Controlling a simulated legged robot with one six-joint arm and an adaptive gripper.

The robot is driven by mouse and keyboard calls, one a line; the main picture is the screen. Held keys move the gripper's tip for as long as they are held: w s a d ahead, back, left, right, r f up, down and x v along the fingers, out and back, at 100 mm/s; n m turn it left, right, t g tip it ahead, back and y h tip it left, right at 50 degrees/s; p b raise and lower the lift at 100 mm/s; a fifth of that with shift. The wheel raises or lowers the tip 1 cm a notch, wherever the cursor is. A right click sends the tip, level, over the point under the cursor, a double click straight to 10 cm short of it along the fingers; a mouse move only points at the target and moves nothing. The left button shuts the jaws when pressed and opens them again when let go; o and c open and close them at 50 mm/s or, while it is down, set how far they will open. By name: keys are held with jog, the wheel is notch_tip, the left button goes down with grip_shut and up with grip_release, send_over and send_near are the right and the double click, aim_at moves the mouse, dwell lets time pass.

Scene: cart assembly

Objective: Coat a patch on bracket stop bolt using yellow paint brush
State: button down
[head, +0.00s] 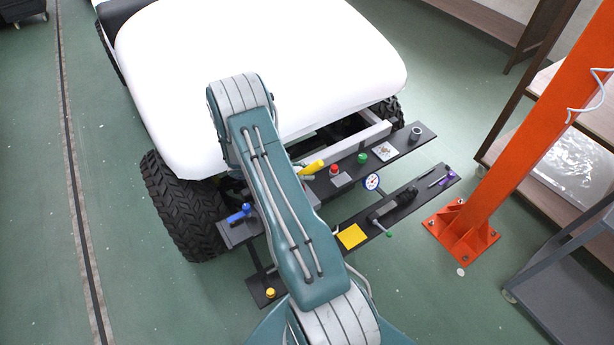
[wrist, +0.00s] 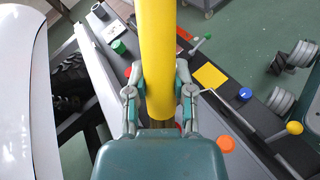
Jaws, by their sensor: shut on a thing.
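My gripper (wrist: 158,72) is shut on the yellow paint brush (wrist: 157,45), which runs up past the top edge of the wrist view. The brush's tip is out of that view. I cannot tell which part is the bracket stop bolt. A grey cylindrical piece (head: 415,135) stands at the far end of the rear plate.
The plates carry a green knob (head: 362,158), a red button (head: 333,169), a gauge (head: 371,182), a yellow square (head: 352,237) and a blue-handled part (head: 240,213). An orange post (head: 525,130) and shelves stand right. The cart's white body (head: 260,70) is behind.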

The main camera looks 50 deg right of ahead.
jog(key=shift+r, duration=0.65)
jog(key=shift+r, duration=1.5)
jog(key=w+a+r+n+t+h, duration=0.2)
jog(key=w+a+n+t+h, duration=0.3)
jog(key=w+a+n+t, duration=0.55)
jog(key=w+a+n+t+y, duration=0.2)
jog(key=a+n+t, duration=0.1)
jog(key=a, duration=0.8)
jog(key=w+a+n+t+y, duration=0.1)
jog(key=w+a+n+t, duration=0.1)
jog(key=a+t, duration=0.4)
jog(key=a+n, duration=0.1)
jog(key=a, duration=0.4)
jog(key=shift+w+a+r+y, duration=0.25)
jog(key=shift+w+a+y, duration=0.05)
jog(key=shift+a+y, duration=0.1)
